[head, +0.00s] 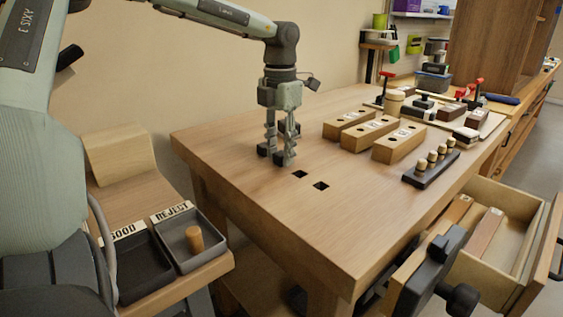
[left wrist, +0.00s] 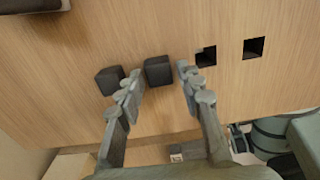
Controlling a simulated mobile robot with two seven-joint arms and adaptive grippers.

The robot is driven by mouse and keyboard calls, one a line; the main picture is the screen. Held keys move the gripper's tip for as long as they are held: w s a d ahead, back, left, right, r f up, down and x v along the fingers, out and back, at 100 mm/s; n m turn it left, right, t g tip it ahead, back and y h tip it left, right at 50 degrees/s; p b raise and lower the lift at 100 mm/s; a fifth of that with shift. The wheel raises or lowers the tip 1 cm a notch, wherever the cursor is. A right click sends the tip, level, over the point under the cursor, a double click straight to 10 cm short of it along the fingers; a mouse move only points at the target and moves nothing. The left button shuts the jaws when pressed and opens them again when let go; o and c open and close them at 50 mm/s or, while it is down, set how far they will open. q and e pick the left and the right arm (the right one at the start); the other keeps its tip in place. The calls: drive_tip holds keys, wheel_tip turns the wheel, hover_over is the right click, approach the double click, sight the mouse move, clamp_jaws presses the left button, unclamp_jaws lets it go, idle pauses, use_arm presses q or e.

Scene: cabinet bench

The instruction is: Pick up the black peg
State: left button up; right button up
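Two square-topped black pegs stand in a line with two empty square holes in the bench top. In the left wrist view one black peg (left wrist: 158,70) lies between my fingertips, and the other black peg (left wrist: 109,80) is just outside the left finger. My left gripper (left wrist: 160,76) is open, with a visible gap on both sides of the peg between its fingers. In the head view my left gripper (head: 279,150) points straight down low over the bench, partly hiding the pegs. Contact with the peg cannot be told. My right gripper is not in view.
The empty holes (head: 320,185) lie right of the gripper. Wooden blocks (head: 399,144) and a dark rack (head: 431,168) of wooden pegs stand farther right. An open drawer (head: 500,240) juts out at the right. The GOOD tray (head: 142,268) and REJECT tray (head: 190,238) sit at the left.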

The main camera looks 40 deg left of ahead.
use_arm(q)
drive_tip(key=shift+c, duration=0.7)
clamp_jaws()
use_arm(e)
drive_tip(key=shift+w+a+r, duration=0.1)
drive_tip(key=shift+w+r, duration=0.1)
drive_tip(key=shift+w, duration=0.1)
use_arm(q)
drive_tip(key=shift+r, duration=0.1)
